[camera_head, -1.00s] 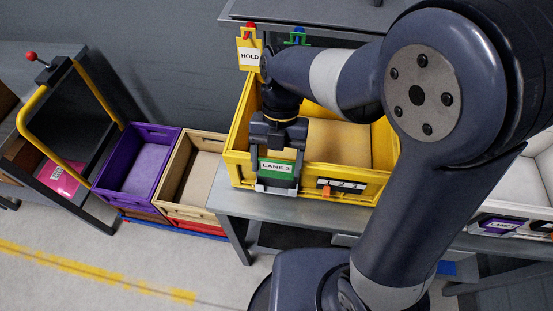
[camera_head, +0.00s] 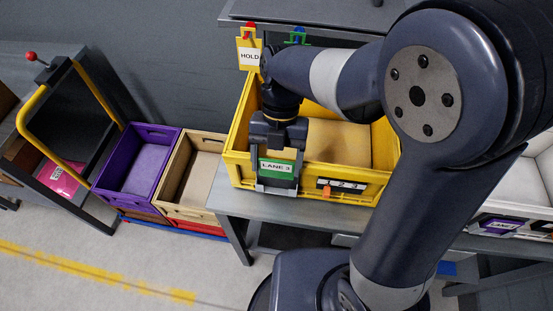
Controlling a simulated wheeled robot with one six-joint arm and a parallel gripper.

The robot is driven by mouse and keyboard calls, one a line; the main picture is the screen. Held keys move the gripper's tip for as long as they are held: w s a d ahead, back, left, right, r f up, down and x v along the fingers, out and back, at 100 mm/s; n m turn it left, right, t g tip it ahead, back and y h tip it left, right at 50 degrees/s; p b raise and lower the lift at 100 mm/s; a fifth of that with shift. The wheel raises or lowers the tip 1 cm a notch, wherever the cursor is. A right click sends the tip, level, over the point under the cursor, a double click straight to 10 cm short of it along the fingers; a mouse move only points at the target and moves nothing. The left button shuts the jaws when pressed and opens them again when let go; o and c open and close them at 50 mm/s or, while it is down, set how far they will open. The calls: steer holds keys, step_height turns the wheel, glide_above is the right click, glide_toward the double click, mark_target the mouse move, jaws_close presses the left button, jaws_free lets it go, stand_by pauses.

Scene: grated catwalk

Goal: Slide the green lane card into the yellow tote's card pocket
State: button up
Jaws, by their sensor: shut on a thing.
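The green lane card (camera_head: 277,170), with a white strip reading LANE 3, is upright at the front wall of the yellow tote (camera_head: 357,198), left of its middle. My gripper (camera_head: 278,158) points down from above and is shut on the card. A grey edge shows around the card's lower part; I cannot tell whether it is the card pocket or my fingers, nor how deep the card sits. The tote stands on a grey bench and holds a tan box-like load (camera_head: 340,143). My arm covers its right rear part.
A number plate (camera_head: 341,186) with an orange tab is on the tote's front, right of the card. A yellow HOLD tag (camera_head: 250,54) is behind. Purple (camera_head: 140,170) and tan (camera_head: 195,170) crates stand left. A white tote (camera_head: 500,206) is at the right.

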steer(key=shift+f, duration=0.15)
steer(key=shift+f, duration=0.15)
steer(key=o, duration=1.1)
steer(key=shift+c, duration=0.2)
steer(key=shift+o, duration=0.2)
steer(key=shift+r+p, duration=2.85)
steer(key=shift+r, duration=1.25)
steer(key=shift+f, duration=0.2)
step_height(320, 180, down, 8)
steer(key=b, duration=0.6)
steer(key=shift+r, duration=0.2)
